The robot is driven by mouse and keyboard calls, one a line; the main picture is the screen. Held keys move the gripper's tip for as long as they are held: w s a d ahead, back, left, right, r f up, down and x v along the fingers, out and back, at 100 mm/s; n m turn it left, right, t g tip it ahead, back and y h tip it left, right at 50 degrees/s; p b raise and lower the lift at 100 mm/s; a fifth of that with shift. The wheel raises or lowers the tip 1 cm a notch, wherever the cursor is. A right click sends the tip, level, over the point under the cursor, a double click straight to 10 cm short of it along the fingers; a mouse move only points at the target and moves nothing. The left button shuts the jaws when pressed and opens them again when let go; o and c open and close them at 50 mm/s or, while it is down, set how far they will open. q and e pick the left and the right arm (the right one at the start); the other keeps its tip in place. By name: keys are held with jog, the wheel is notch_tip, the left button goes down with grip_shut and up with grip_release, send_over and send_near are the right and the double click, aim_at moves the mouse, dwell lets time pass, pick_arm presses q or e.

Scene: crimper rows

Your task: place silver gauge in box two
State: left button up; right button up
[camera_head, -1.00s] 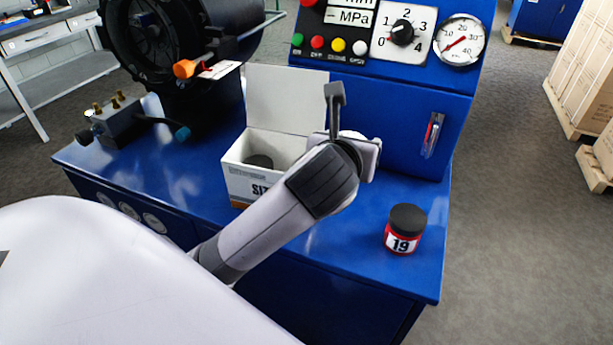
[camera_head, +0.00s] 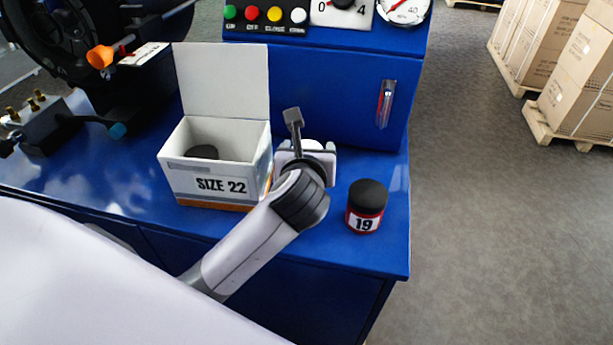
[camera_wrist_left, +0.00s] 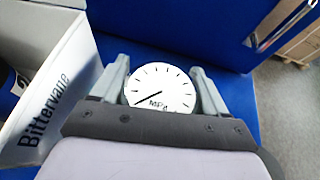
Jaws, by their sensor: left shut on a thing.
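My left gripper (camera_head: 297,135) is above the blue bench top, just right of an open white box marked SIZE 22 (camera_head: 185,184). In the left wrist view the gripper (camera_wrist_left: 160,85) is shut on a round gauge with a white dial (camera_wrist_left: 165,82), held between its two grey fingers with the dial facing the camera. In the head view the gauge cannot be made out clearly. The box has its lid up and a dark round thing (camera_head: 203,152) inside. Its side, lettered Bittervane (camera_wrist_left: 50,105), is at the left in the wrist view. My right gripper is not in view.
A red jar with a black lid, marked 19 (camera_head: 367,207), stands right of my gripper near the bench's right edge. A blue panel (camera_head: 330,90) with buttons and dials rises behind. A dark machine (camera_head: 110,75) stands at the back left. Cartons on pallets (camera_head: 560,75) are off right.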

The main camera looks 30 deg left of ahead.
pick_arm(q)
notch_tip(320, 180, down, 6)
jog(key=shift+b, duration=0.5)
jog(key=o, duration=1.2)
jog(key=shift+f, duration=0.1)
